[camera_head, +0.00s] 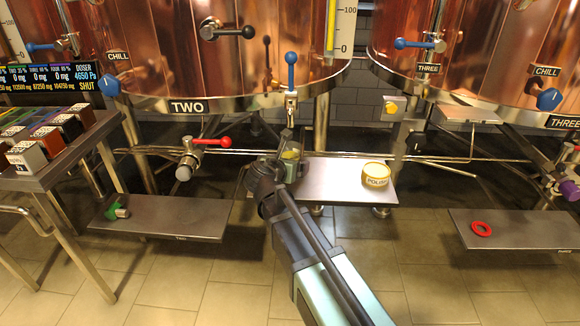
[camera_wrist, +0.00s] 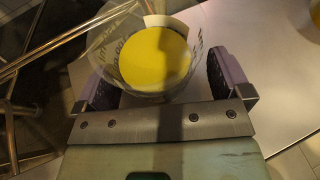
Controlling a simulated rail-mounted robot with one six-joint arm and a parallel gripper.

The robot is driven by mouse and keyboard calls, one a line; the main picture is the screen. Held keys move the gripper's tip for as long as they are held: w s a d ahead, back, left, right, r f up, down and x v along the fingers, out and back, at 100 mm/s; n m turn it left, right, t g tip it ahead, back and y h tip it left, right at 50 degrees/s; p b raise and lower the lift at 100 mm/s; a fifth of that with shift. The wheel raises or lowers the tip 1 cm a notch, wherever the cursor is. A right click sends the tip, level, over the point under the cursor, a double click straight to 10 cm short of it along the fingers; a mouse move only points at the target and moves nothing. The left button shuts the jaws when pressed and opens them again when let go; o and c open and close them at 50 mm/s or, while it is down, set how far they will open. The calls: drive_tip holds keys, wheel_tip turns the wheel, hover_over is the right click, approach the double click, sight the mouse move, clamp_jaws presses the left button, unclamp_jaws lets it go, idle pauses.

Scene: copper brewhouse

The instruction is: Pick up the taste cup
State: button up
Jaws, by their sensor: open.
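The taste cup (camera_wrist: 154,60) is a clear cup with markings on its wall and yellow liquid inside. In the wrist view it stands between the two fingers of my gripper (camera_wrist: 165,85), which are open on either side of it. A gap shows at the right finger; I cannot tell whether the left finger touches the cup. In the head view the cup (camera_head: 291,155) is partly hidden by my gripper (camera_head: 285,160), at the left end of a metal shelf (camera_head: 330,182).
A yellow-white POLISH tin (camera_head: 376,175) stands on the same shelf to the right. Thin pipes (camera_head: 345,153) run behind. A red-handled valve (camera_head: 205,143) is to the left and a blue-handled tap (camera_head: 291,75) is above. A red ring (camera_head: 481,229) lies on the right-hand shelf.

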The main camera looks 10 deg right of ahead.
drive_tip(key=c, duration=1.1)
drive_tip(key=shift+r, duration=0.1)
drive_tip(key=shift+c, duration=0.2)
drive_tip(key=shift+r+p, duration=0.5)
drive_tip(key=shift+p, duration=0.05)
wheel_tip(320, 180, up, 3)
drive_tip(key=p, duration=0.3)
drive_tip(key=shift+r, duration=0.15)
drive_tip(key=s+a, duration=1)
drive_tip(key=s, duration=0.4)
drive_tip(key=shift+s+a+f, duration=0.3)
drive_tip(key=shift+a+f, duration=0.05)
drive_tip(key=shift+a, duration=0.05)
